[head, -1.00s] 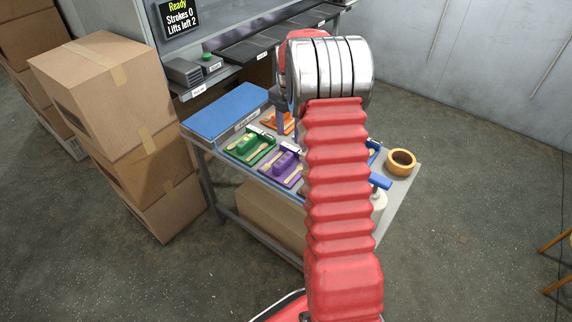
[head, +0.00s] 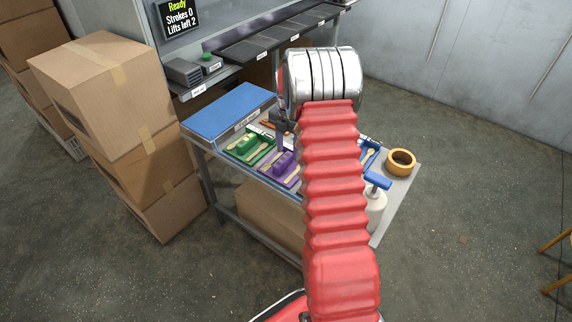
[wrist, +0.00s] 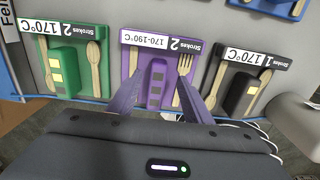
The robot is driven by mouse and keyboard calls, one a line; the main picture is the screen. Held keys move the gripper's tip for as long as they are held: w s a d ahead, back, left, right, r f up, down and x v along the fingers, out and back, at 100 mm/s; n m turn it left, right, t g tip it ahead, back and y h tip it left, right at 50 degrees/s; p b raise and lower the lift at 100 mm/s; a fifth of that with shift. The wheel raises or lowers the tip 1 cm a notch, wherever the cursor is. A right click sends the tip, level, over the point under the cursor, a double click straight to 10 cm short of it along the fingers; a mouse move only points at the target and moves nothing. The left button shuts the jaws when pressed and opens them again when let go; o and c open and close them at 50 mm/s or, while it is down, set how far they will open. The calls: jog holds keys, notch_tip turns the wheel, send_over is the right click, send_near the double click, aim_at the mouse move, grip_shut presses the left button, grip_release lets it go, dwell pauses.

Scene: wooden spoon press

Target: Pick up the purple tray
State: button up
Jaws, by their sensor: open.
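The purple tray (wrist: 162,40) lies in the middle of the wrist view, with a wooden spoon, a wooden fork, a raised purple block and a label reading "2 Strokes 170-190°C". In the head view the purple tray (head: 283,172) lies on the table, to the right of the green tray. My gripper (wrist: 159,80) is open, its two purple fingers apart over the near part of the tray, one to each side of the block. I cannot tell whether they touch it. The gripper body hides what lies nearest. In the head view my arm hides part of the table.
A blue box (head: 228,108) is at the table's left end. A yellow ring (head: 401,161) and blue-handled white container (head: 371,210) are right.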

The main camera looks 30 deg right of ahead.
aim_at(287, 155)
notch_tip(287, 155, down, 4)
jog(key=shift+w+a+f, duration=0.1)
jog(key=shift+c, duration=0.2)
dwell(0.4)
grip_shut()
dwell(0.4)
